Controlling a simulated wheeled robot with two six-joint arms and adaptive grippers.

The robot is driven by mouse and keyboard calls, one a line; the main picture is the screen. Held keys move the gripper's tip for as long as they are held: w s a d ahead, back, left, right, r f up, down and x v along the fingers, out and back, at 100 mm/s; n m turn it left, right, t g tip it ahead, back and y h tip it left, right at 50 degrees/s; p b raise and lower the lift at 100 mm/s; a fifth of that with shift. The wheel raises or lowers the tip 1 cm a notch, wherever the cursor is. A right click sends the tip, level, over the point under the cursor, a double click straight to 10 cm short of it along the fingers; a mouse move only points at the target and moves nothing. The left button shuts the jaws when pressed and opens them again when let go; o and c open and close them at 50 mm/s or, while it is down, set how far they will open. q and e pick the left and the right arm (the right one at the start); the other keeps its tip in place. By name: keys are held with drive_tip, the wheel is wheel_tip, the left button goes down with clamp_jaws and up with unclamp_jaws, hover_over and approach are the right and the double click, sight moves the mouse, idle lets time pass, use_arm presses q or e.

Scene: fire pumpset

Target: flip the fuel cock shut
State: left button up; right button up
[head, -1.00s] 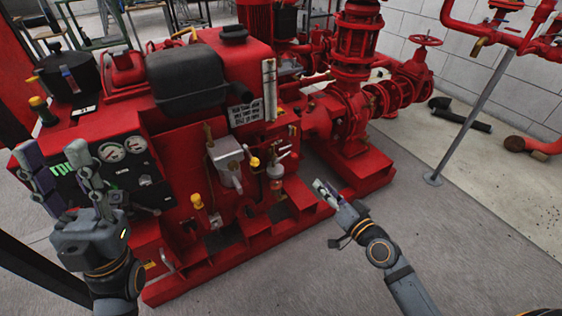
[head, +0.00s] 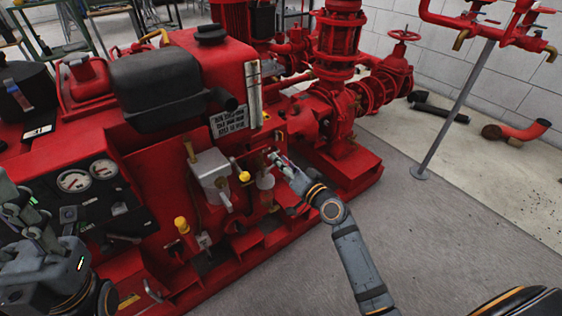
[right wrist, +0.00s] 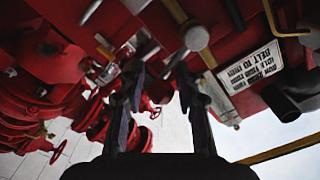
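The fuel cock is too small to make out for certain. Small metal fittings sit on the engine's side around the fuel filter bowl (head: 265,181), right of the grey box (head: 211,170). My right gripper (head: 279,160) is close to these fittings, just right of the bowl, and partly hides them. In the right wrist view my right gripper (right wrist: 158,82) has its fingers apart with no object held. A silver round part (right wrist: 195,38) is beyond the fingers; contact cannot be told. My left gripper (head: 22,200) is at the lower left, fingers apart, partly cut off by the picture edge.
The red pumpset (head: 243,247) fills the left and middle. A yellow knob (head: 244,176) and a yellow-capped fitting (head: 182,225) stick out near the grey box. Gauges (head: 88,177) are on the panel at left. Grey floor (head: 300,270) is open at the front right.

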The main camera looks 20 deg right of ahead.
drive_tip(key=shift+w+a, duration=0.15)
drive_tip(key=shift+w, duration=0.1)
clamp_jaws()
drive_tip(key=shift+f+m, duration=0.5)
drive_tip(key=shift+m, duration=0.4)
drive_tip(key=shift+f+m, duration=0.25)
drive_tip(key=shift+m, duration=0.45)
unclamp_jaws()
drive_tip(key=shift+f, duration=0.1)
